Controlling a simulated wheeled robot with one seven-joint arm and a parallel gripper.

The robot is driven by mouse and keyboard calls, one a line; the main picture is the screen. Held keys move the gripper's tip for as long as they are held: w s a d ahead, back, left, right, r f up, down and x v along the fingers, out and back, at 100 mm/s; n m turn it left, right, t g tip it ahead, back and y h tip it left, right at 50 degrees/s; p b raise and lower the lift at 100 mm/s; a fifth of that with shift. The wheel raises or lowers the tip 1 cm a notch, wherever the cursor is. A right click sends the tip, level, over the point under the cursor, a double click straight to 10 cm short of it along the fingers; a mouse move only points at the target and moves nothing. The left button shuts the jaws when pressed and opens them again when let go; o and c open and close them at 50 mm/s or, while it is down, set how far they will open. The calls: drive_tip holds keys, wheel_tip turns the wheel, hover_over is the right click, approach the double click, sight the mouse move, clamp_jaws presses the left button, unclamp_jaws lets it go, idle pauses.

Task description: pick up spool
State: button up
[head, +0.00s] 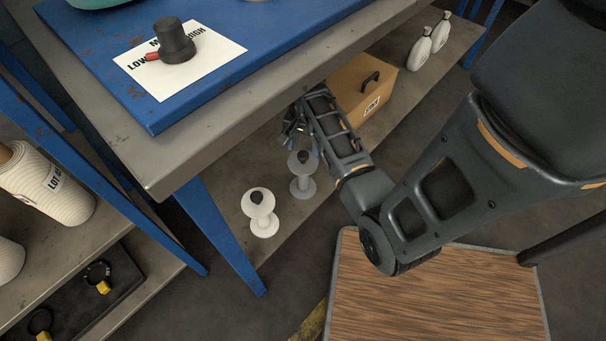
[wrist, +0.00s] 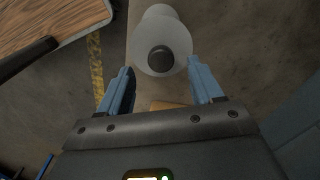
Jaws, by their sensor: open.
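Two spools stand upright on the lower shelf in the head view, a white spool (head: 262,222) and a greyer spool (head: 302,182) behind it to the right. Each has a dark hole in its top. My gripper (head: 298,135) is under the tabletop, close to the greyer spool, and the arm partly hides that area. In the wrist view a pale spool (wrist: 161,56) with a dark round core lies just ahead, between the lines of the two blue fingers. My gripper (wrist: 160,72) is open and empty there. Whether a finger touches the spool I cannot tell.
A blue-topped table edge (head: 215,110) hangs over the shelf. A cardboard-coloured box (head: 368,92) with a black handle stands behind my gripper, and two white bottles (head: 430,45) are farther right. A blue leg (head: 218,235) stands left of the spools. A wood-topped surface (head: 435,295) is in front.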

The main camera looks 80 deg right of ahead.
sight(303, 154)
wheel_tip(303, 154, down, 5)
drive_tip(key=shift+a+r+b, duration=0.1)
drive_tip(key=shift+r+b, duration=0.1)
drive_tip(key=shift+b, duration=0.4)
drive_tip(key=shift+w, duration=0.1)
clamp_jaws()
